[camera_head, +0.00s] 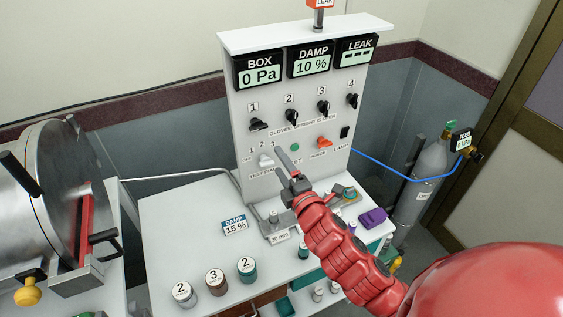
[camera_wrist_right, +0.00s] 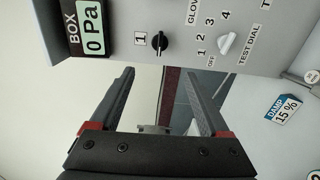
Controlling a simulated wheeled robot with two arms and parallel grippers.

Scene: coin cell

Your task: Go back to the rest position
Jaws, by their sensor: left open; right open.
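My right gripper (camera_head: 288,172) is in front of the lower part of the white control panel (camera_head: 246,122), at the end of my red arm. In the head view it appears just right of the white test dial knob (camera_head: 266,159). In the right wrist view the gripper (camera_wrist_right: 157,76) is open, with nothing between its fingers. That view shows the black knob 1 (camera_wrist_right: 160,42) and the white test dial knob (camera_wrist_right: 227,42) beyond the fingertips, apart from them. My left gripper is not in view.
A white table (camera_head: 165,225) carries several numbered jars, a damp card (camera_head: 235,225) and a purple block (camera_head: 373,217). A steel chamber (camera_head: 60,180) stands at left. A gas cylinder (camera_head: 425,170) with a blue hose stands at right. The table's left part is clear.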

